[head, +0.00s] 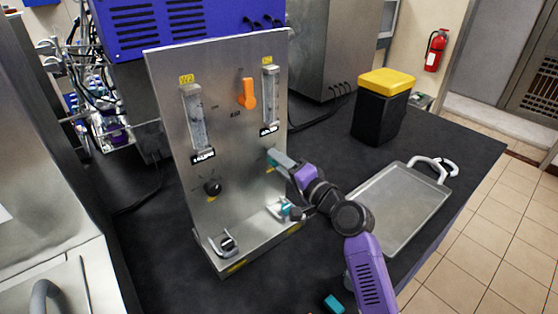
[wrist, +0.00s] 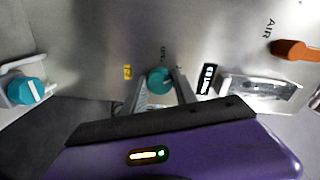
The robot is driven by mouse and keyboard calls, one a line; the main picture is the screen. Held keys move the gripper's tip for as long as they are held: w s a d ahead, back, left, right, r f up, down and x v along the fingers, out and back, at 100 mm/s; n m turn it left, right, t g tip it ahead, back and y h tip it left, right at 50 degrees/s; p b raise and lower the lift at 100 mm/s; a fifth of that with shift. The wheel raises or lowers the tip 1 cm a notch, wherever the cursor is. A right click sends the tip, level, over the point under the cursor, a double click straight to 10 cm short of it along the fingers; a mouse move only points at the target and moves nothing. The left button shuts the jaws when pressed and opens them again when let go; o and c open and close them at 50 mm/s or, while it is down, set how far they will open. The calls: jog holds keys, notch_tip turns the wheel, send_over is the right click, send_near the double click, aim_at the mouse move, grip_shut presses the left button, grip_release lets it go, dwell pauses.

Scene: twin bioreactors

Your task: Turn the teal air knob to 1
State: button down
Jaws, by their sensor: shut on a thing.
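The teal air knob (wrist: 160,78) sits on the metal panel and shows between my fingers in the wrist view. My gripper (wrist: 161,92) has a finger on each side of it and is shut on it. In the head view my gripper (head: 277,160) reaches the panel's lower right, under the right flow tube (head: 270,95), and covers most of the knob. The knob's pointer and the scale number it faces cannot be read.
A black knob (head: 212,187) is on the panel's lower left. An orange lever (head: 247,93) is higher up. A second teal part (wrist: 26,91) sits on a fitting at the panel's base. A metal tray (head: 405,205) and a yellow-lidded black bin (head: 383,105) stand to the right.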

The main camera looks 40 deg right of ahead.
dwell(0.4)
jog(key=c, duration=1)
grip_release()
jog(key=shift+o, duration=0.2)
jog(key=s+b, duration=0.1)
jog(key=s, duration=0.6)
jog(key=shift+s+b, duration=0.4)
